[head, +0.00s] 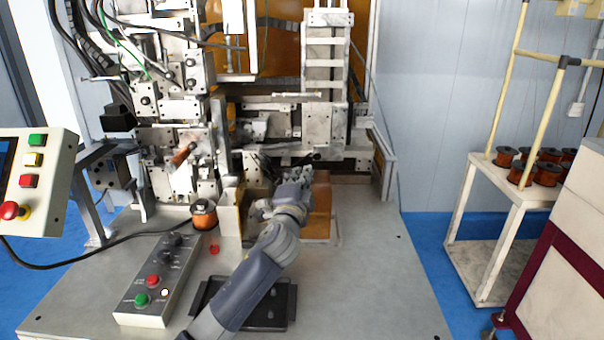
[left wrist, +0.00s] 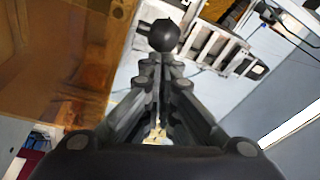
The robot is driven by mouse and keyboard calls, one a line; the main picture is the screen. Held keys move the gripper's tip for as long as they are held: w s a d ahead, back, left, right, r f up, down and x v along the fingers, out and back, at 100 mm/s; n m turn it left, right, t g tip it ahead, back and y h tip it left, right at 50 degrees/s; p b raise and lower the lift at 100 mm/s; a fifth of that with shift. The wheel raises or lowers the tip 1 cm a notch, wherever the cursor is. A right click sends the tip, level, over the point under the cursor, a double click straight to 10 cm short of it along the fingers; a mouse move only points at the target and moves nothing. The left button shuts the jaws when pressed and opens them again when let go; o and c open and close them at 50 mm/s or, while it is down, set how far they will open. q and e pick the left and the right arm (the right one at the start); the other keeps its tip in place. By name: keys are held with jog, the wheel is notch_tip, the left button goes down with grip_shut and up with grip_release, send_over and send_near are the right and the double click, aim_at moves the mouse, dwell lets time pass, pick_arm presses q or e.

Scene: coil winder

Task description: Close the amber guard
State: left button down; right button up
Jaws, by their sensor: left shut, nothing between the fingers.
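The amber guard (head: 321,205) is a translucent brown-orange panel, standing in front of the machine, just right of my left gripper and partly hidden by it. An amber surface, apparently the guard, fills the left of the left wrist view (left wrist: 60,70). My left gripper (head: 300,172) reaches forward over the table with its fingers shut and empty. In the left wrist view its fingertips (left wrist: 163,66) sit just below a black ball knob (left wrist: 164,35). I cannot tell whether they touch it. What the knob is fixed to is hidden. My right gripper is in neither view.
A control box (head: 155,285) with buttons and a copper spool (head: 204,214) are left of my arm. A dark tray (head: 275,305) lies partly under it. A button panel (head: 35,180) stands at far left. The table's right side (head: 385,280) is clear.

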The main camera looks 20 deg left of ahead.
pick_arm(q)
jog(key=shift+d, duration=0.1)
jog(key=s+a+p, duration=0.2)
jog(key=s+a, duration=0.1)
jog(key=a, duration=0.8)
jog(key=shift+a+p, duration=0.25)
jog(key=shift+p, duration=0.15)
jog(key=shift+s, duration=0.1)
